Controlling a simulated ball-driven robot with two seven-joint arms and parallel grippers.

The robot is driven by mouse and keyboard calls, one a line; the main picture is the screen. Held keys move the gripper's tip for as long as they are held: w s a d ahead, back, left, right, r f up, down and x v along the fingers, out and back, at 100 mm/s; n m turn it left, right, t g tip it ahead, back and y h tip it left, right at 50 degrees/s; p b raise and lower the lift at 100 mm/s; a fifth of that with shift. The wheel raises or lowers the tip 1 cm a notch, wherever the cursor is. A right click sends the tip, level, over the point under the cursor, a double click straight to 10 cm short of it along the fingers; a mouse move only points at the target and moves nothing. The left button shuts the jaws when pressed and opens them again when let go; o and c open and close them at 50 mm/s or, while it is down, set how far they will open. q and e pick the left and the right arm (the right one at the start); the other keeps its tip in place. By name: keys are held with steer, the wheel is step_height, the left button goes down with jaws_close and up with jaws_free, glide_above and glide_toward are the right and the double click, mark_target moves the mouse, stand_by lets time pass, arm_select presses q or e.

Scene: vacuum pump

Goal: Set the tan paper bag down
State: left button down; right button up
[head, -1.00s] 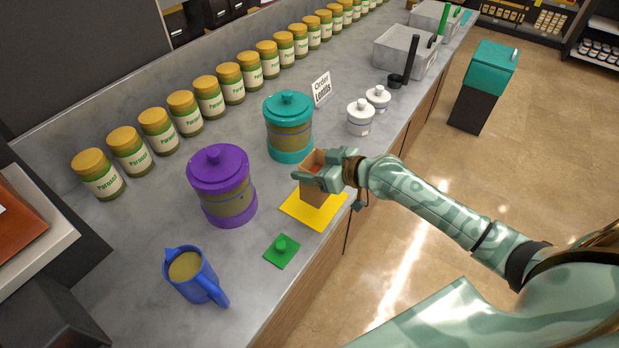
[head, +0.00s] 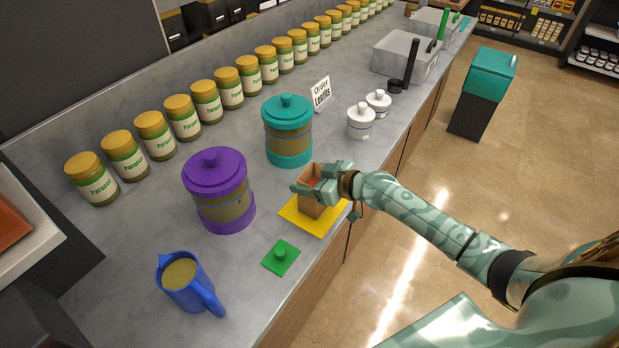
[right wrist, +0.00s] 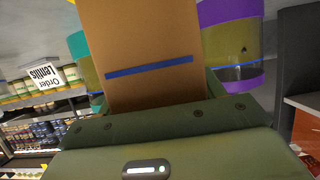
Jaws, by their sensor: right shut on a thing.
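The tan paper bag (head: 312,207) is open at the top and upright at the yellow mat (head: 325,227) on the counter's front edge. Its bottom is at or just above the mat; I cannot tell if it touches. My right gripper (head: 308,183) is shut on the bag near its upper part. In the right wrist view the bag (right wrist: 140,50) fills the middle, with a blue line across it. My left gripper is not in view.
A teal canister (head: 288,130) and a purple canister (head: 219,190) stand behind the mat. Several yellow-lidded jars line the back. A sign (head: 321,93) reads "Order Lentils".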

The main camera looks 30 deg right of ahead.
steer(key=o, duration=0.9)
steer(key=shift+o, duration=0.2)
steer(key=shift+r, duration=0.1)
steer(key=v, duration=1.2)
steer(key=s+d+f+m+g+h, duration=0.15)
steer(key=s+f, duration=0.25)
steer(key=f, duration=0.5)
steer(key=s+d+f+m+g+h, duration=0.1)
steer(key=s+d+f+h, duration=0.2)
steer(key=f, duration=0.6)
steer(key=s+d+f+m+g+h, duration=0.1)
steer(key=s+d+f+h, duration=0.2)
steer(key=f, duration=0.6)
steer(key=s+a+f+g, duration=0.2)
steer(key=s+a+f, duration=0.2)
steer(key=s, duration=0.6)
steer(key=s+a+f+n+g, duration=0.1)
steer(key=s+a+f+g, duration=0.1)
steer(key=s+a+f, duration=0.2)
steer(key=s+a+f+g, duration=0.3)
steer(key=s+f, duration=0.5)
steer(key=s, duration=0.8)
steer(key=shift+s+a+f+y+p, duration=0.25)
steer(key=shift+s+a+y+p, duration=0.15)
steer(key=shift+a, duration=0.45)
